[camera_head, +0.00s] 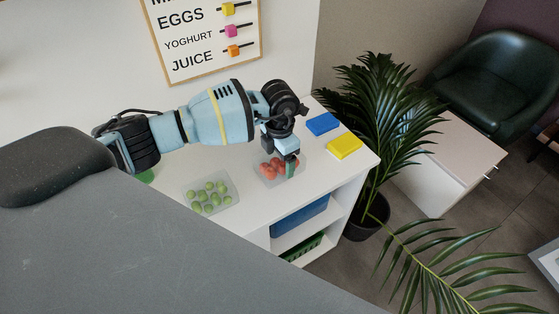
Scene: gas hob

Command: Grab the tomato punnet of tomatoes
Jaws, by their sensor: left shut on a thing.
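The tomato punnet (264,178) is a clear tray of red tomatoes (275,169) on the white counter, right of its middle. My left arm reaches in from the left over the counter. My left gripper (289,166) points down at the right side of the punnet and is shut on it. The gripper and wrist hide part of the punnet's back and right side. I cannot tell whether the punnet is lifted off the counter. My right gripper is not in view.
A clear punnet of green fruit (210,197) sits left of the tomatoes. A blue box (322,123) and a yellow box (344,146) lie to the right. The counter (245,222) has shelves below. A potted palm (382,130) stands beyond its right end.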

